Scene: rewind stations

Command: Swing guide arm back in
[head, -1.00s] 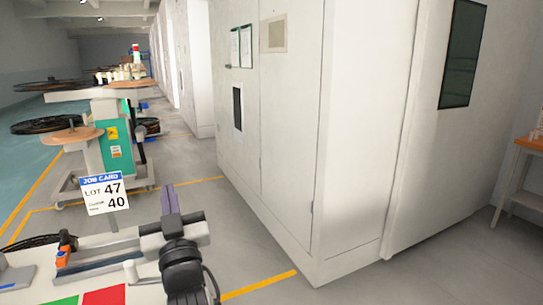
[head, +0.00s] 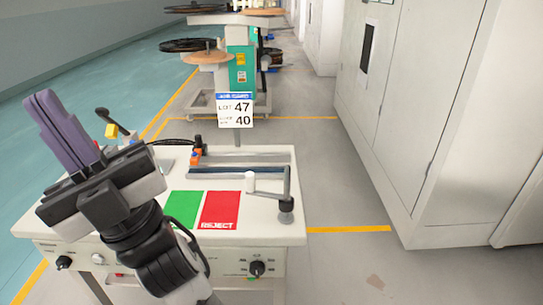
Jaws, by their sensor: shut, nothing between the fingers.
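My gripper (head: 42,102) is at the left of the head view, raised in front of the white bench-top station (head: 285,233). Its purple fingers are shut side by side with nothing between them, pointing up and left. What looks like the guide arm (head: 268,193) is at the station's right side: a thin bar with a white roller (head: 250,183) at one end and a dark round pivot or knob (head: 286,205) at the other. My gripper is well to the left of it, not touching. My arm hides part of the station's left side.
A green pad (head: 184,207) and a red REJECT pad (head: 220,212) lie on the top. A job card (head: 235,110) stands behind. A black lever with a yellow part (head: 112,130) is at the left. White cabinets (head: 430,110) line the right; floor lies between.

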